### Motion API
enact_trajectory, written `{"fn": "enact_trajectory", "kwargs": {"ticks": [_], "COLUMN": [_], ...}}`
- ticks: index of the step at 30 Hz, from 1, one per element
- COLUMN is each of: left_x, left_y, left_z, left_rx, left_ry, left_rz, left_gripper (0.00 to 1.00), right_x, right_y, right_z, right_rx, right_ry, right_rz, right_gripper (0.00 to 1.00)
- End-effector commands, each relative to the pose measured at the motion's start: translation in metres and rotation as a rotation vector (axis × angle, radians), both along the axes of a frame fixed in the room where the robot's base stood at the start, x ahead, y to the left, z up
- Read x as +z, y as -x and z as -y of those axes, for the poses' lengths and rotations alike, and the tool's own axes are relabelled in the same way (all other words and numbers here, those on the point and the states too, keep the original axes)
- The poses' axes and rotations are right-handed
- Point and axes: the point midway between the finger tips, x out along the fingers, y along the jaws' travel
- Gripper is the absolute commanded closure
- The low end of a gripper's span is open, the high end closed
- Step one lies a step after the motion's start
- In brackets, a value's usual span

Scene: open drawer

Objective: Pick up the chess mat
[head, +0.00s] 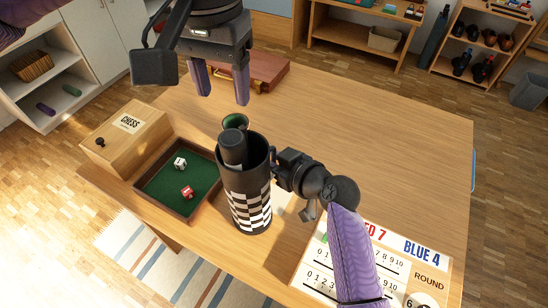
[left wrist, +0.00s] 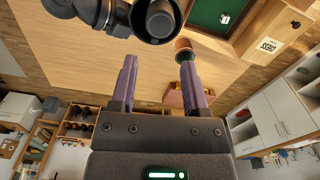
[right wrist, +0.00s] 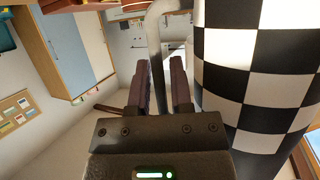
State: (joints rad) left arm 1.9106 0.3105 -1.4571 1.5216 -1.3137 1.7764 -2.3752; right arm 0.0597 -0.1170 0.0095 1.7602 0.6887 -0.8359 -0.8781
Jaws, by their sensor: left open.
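A dark roll (head: 233,148), which looks like the chess mat, stands upright inside a tall black container (head: 241,180) with a checkered lower part. The roll's round end also shows in the left wrist view (left wrist: 160,22). My left gripper (head: 220,88) is open and empty, above the table behind the container and apart from the roll. My right gripper (head: 281,168) is at the container's right side. In the right wrist view its fingers (right wrist: 165,75) close around a pale curved handle (right wrist: 156,35) beside the checkered wall. The roll's lower part is hidden inside.
A green-lined dice tray (head: 205,212) and a wooden chess box (head: 128,135) stand left of the container. A green-lined cup (head: 235,121) is just behind it. A brown case (head: 268,72) lies at the back. A scoreboard (head: 400,262) lies front right. The back-right tabletop is clear.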

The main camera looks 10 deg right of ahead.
Motion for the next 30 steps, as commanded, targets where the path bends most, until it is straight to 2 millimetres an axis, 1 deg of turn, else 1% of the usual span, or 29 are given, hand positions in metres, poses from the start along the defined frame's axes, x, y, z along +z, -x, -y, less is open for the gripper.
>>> {"fn": "enact_trajectory", "kwargs": {"ticks": [1, 3, 10, 11, 12, 14, 15, 16, 21, 25, 26, 30], "left_x": [0.000, 0.000, 0.000, 0.000, 0.000, -0.001, -0.003, -0.004, -0.004, -0.005, -0.008, -0.037], "left_y": [0.000, 0.000, 0.000, 0.000, 0.000, 0.004, 0.008, 0.012, 0.035, 0.044, 0.043, 0.033], "left_z": [0.000, 0.000, 0.000, 0.000, 0.000, -0.001, -0.002, -0.003, -0.010, -0.013, -0.013, -0.010], "left_rx": [0.000, 0.000, 0.000, 0.000, 0.000, 0.008, 0.018, 0.031, 0.132, 0.186, 0.195, 0.203], "left_ry": [0.000, 0.000, 0.000, 0.000, 0.000, 0.000, 0.001, 0.005, 0.077, 0.135, 0.141, 0.149], "left_rz": [0.000, 0.000, 0.000, 0.000, 0.002, 0.018, 0.045, 0.071, 0.259, 0.347, 0.355, 0.363], "left_gripper": [0.41, 0.41, 0.41, 0.39, 0.31, 0.18, 0.09, 0.03, 0.02, 0.02, 0.02, 0.02], "right_x": [0.000, 0.000, 0.000, 0.000, 0.000, 0.000, 0.000, 0.000, 0.000, 0.000, 0.000, 0.000], "right_y": [0.000, 0.000, 0.000, 0.000, 0.000, 0.000, 0.000, 0.000, 0.000, 0.000, 0.000, 0.000], "right_z": [0.000, 0.000, 0.000, 0.000, 0.000, 0.000, 0.000, 0.000, 0.000, 0.000, 0.000, 0.000], "right_rx": [0.000, 0.000, 0.000, 0.000, 0.000, 0.000, 0.000, 0.000, 0.000, 0.000, 0.000, 0.000], "right_ry": [0.000, 0.000, 0.000, 0.001, 0.001, 0.000, 0.000, 0.000, 0.000, 0.000, 0.000, -0.001], "right_rz": [0.000, 0.000, 0.000, -0.001, -0.001, -0.001, -0.001, -0.001, -0.001, -0.001, -0.001, -0.001], "right_gripper": [0.87, 1.00, 1.00, 1.00, 1.00, 1.00, 1.00, 1.00, 1.00, 1.00, 1.00, 1.00]}}
